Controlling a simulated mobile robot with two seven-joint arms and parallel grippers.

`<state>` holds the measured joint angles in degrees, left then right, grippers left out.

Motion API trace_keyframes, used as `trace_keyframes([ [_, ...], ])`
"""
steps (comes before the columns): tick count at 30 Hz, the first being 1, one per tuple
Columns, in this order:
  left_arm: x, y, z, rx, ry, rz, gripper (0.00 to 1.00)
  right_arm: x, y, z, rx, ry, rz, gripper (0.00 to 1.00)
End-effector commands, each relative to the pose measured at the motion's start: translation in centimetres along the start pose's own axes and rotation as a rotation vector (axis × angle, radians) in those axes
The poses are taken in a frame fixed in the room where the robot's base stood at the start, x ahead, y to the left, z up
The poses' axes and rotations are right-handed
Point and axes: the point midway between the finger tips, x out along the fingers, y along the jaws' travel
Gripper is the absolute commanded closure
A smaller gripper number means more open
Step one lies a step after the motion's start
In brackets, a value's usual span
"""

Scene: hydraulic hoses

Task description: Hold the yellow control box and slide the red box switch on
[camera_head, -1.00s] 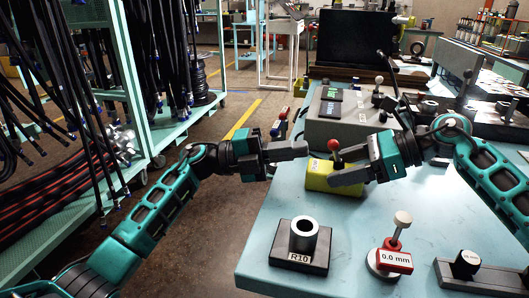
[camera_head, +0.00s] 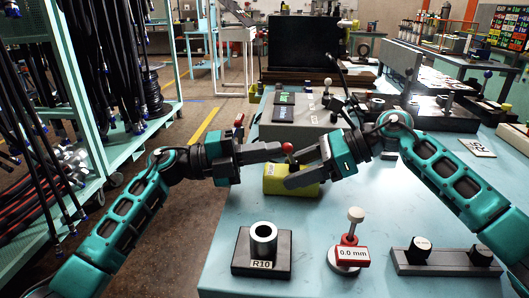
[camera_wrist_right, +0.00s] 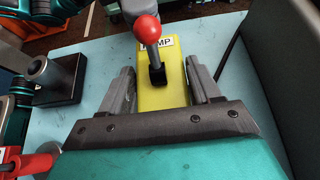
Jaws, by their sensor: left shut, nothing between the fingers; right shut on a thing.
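The yellow control box (camera_head: 283,186) lies on the blue table's left side, with a red ball lever (camera_head: 287,147) standing up from its top.
A grey panel box (camera_head: 300,128) stands behind. A hose rack (camera_head: 110,130) is at left.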

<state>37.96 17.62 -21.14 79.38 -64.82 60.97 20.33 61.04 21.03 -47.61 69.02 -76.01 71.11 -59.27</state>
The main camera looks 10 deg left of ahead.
Motion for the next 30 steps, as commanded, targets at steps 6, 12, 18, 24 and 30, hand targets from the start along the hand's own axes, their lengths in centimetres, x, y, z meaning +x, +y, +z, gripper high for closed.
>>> trace_keyframes([
  [6,0.2,-0.3,-0.1,0.011,0.003,0.042,1.00,0.0,0.0,0.1,-0.001,0.000,0.001,0.72],
  [12,0.6,-0.8,-0.1,0.033,0.002,0.138,1.00,0.0,0.1,0.1,-0.001,-0.001,0.001,0.72],
  [18,1.5,-1.6,-0.3,0.068,0.002,0.299,1.00,0.1,0.1,0.1,-0.001,-0.001,0.002,0.72],
  [24,2.5,-2.0,-0.5,0.098,0.002,0.464,1.00,0.0,0.0,0.1,-0.001,-0.001,0.001,0.72],
  [30,3.2,-2.1,-0.7,0.115,0.000,0.582,1.00,0.0,0.0,0.1,-0.001,-0.001,0.001,0.72],
])
